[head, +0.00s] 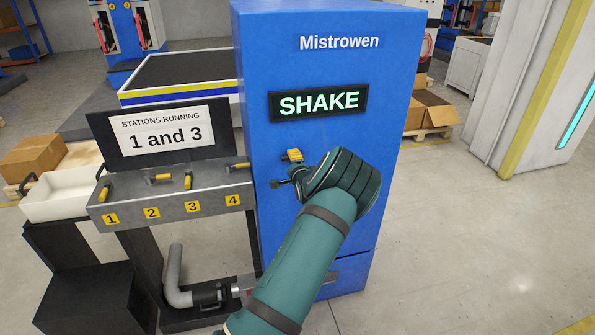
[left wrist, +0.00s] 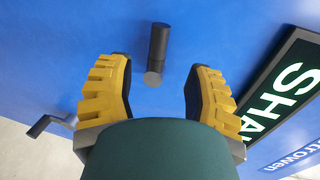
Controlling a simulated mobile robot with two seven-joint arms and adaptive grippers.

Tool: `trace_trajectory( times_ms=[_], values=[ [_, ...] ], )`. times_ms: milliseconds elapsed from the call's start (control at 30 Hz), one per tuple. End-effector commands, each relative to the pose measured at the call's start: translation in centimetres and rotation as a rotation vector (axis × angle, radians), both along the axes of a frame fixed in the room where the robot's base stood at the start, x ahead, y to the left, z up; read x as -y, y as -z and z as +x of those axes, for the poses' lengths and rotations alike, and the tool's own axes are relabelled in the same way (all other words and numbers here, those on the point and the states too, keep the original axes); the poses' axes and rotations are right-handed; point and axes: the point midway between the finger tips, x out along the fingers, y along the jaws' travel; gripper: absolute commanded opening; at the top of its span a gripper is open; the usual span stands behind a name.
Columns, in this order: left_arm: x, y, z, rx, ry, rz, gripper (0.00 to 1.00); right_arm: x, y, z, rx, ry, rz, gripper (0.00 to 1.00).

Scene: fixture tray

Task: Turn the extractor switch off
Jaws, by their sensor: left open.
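The tall blue cabinet (head: 260,90) bears a lit SHAKE sign (head: 319,102). In the left wrist view a short black cylindrical switch handle (left wrist: 158,50) stands out from its blue face. My left gripper (head: 288,168) is at the cabinet front, below the sign. In the wrist view its yellow fingers (left wrist: 160,78) are open, one on each side of the black handle, with visible gaps. A dark bent handle (left wrist: 50,125) is off to the left there. A dark knob (head: 276,183) shows beside the gripper in the head view. No label reading extractor shows. My right gripper is not in view.
Left of the cabinet is a grey panel (head: 150,187) with several yellow-tipped levers numbered 1 to 4. Its sign (head: 161,133) reads "STATIONS RUNNING 1 and 3". A white tray (head: 62,207) stands at its left.

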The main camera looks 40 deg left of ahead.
Motion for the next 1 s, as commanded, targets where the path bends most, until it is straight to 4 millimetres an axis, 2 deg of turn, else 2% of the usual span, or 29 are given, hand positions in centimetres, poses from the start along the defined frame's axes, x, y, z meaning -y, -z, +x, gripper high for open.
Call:
trace_trajectory(
  times_ms=[200, 400, 1000],
  values=[
    [3.0, -0.8, -2.3, 0.0, 0.001, 0.0, 0.52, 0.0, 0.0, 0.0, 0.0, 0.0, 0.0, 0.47],
    [4.6, -1.2, -3.6, 0.001, 0.0, 0.002, 0.52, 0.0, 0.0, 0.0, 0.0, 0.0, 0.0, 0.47],
    [4.9, -1.3, -3.9, 0.002, 0.0, 0.001, 0.52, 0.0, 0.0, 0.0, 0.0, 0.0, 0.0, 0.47]
  ],
)
